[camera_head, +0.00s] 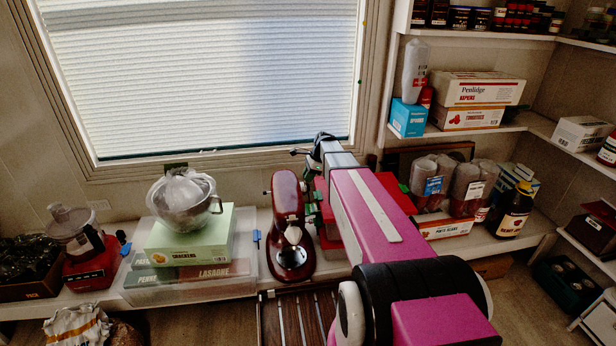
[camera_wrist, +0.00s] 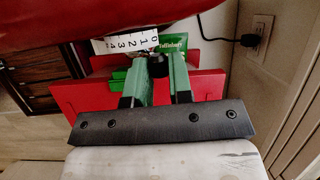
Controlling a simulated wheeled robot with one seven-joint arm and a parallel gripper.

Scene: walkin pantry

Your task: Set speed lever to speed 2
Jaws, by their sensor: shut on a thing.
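The dark red stand mixer (camera_head: 290,232) stands on the shelf under the window, and its red body (camera_wrist: 90,25) fills the top left of the wrist view. A white speed scale (camera_wrist: 125,44) with the numbers 0 to 4 is on its side. The black speed lever knob (camera_wrist: 157,66) shows near the 0 end of the scale; its exact setting cannot be told. My gripper (camera_wrist: 160,72) has its green fingers closed around the knob, which is partly hidden between them. In the head view my gripper (camera_head: 307,197) is at the mixer's right side.
A clear bin (camera_head: 247,285) with food boxes and a metal bowl (camera_head: 185,203) stands left of the mixer. Jars (camera_head: 432,180) stand right of my arm. A power outlet (camera_wrist: 258,38) is on the wall.

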